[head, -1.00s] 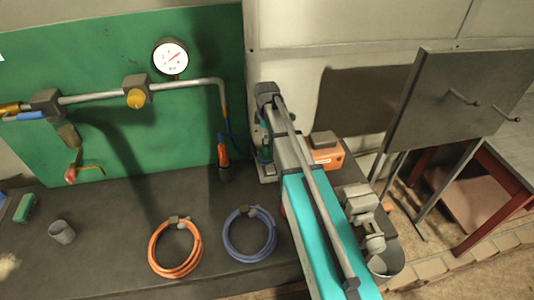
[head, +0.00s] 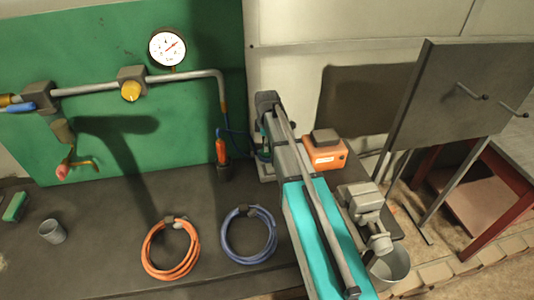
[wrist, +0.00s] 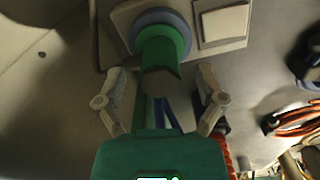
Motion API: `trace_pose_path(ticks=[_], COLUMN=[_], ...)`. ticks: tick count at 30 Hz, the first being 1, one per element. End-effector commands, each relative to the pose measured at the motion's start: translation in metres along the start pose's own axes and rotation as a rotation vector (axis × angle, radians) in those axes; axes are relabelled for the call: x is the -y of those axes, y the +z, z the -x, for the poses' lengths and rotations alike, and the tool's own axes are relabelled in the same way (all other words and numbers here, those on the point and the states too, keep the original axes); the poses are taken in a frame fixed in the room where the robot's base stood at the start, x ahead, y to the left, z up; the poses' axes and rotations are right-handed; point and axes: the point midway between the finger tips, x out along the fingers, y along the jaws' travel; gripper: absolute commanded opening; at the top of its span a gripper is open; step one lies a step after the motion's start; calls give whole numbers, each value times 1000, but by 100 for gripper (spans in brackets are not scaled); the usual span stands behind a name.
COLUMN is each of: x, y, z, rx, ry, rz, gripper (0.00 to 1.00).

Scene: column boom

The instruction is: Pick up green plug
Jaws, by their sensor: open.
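The green plug (wrist: 158,48) is in the upper middle of the wrist view. It sits in a round blue-grey collar (wrist: 181,26) on a pale wall plate, and its dark end points toward me. My gripper (wrist: 161,88) is open, with one finger on each side of the plug's near end. Gaps show between the fingers and the plug, so I see no grip. In the head view my arm largely hides the plug and the fingers.
A pale square switch (wrist: 222,24) is right of the plug. In the head view an orange box (head: 325,153) stands right of my arm. An orange hose coil (head: 152,262) and a blue hose coil (head: 226,247) lie on the dark bench. A grey board (head: 450,100) stands at right.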

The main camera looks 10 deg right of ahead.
Motion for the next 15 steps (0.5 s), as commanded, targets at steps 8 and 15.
trace_pose_path(ticks=[8, 15], x=[0, 0], y=[0, 0], z=[0, 0], rx=[0, 0], ry=[0, 0], rz=[0, -1], gripper=[88, 85])
